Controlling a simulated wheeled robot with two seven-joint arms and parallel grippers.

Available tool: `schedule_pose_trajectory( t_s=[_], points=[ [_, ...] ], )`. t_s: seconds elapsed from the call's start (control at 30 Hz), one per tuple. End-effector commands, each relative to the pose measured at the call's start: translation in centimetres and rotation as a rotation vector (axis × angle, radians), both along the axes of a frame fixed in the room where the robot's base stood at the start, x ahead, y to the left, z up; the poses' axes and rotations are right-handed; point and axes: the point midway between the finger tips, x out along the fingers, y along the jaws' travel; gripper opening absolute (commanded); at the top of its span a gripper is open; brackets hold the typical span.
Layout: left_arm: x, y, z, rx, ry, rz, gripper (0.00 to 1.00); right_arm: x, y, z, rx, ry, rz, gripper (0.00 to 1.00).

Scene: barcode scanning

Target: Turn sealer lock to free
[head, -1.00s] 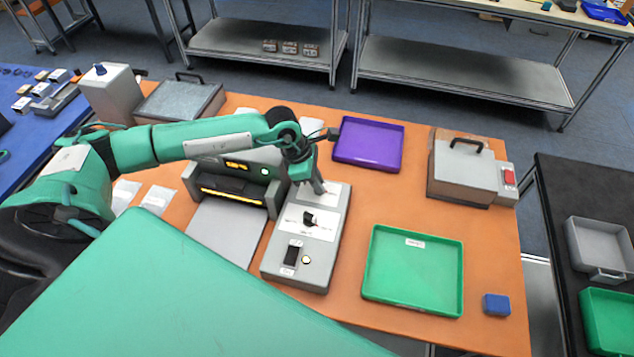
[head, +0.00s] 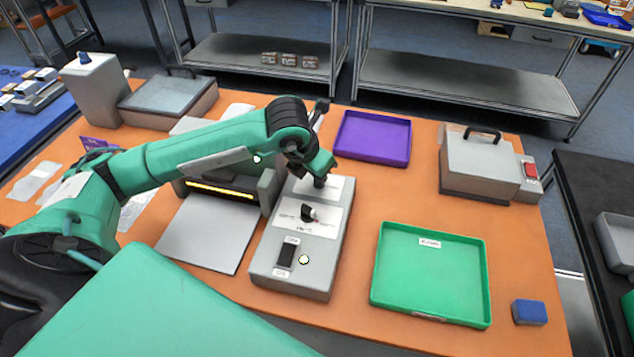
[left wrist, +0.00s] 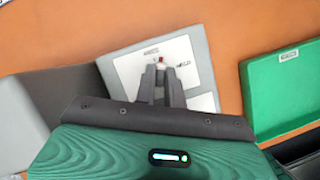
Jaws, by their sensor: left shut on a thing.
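The grey control box (head: 326,256) stands on the orange table. Its far white plate (head: 335,187) carries the sealer lock. My left gripper (head: 320,182) points down onto that plate. In the left wrist view its fingers (left wrist: 161,72) are shut on the small lock knob (left wrist: 161,60), whose red mark shows just beyond the tips. The word HELD is readable right of the knob; the plate's upper label is too small to read. The fingers hide most of the knob. My right gripper is not in view.
Nearer on the box are a black dial (head: 308,213), a black rocker switch (head: 286,255) and a lit round button (head: 304,260). The sealer (head: 220,190) stands left. A green tray (head: 430,275) lies right, a purple tray (head: 372,138) behind.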

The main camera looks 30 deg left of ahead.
Motion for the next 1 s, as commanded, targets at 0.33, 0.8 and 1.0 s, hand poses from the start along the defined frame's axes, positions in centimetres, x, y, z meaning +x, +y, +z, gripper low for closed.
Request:
schedule_pose_trajectory(
  t_s=[0.33, 0.8, 1.0],
  points=[
    [0.0, -0.3, -0.3, -0.001, -0.001, 0.289, 0.00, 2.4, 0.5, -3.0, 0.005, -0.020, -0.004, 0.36],
    [0.0, -0.3, -0.1, 0.000, 0.002, 0.482, 0.00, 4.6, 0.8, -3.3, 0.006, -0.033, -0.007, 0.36],
    [0.0, -0.3, 0.0, 0.000, 0.002, 0.497, 0.00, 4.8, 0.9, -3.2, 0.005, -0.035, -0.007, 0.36]
  ],
)
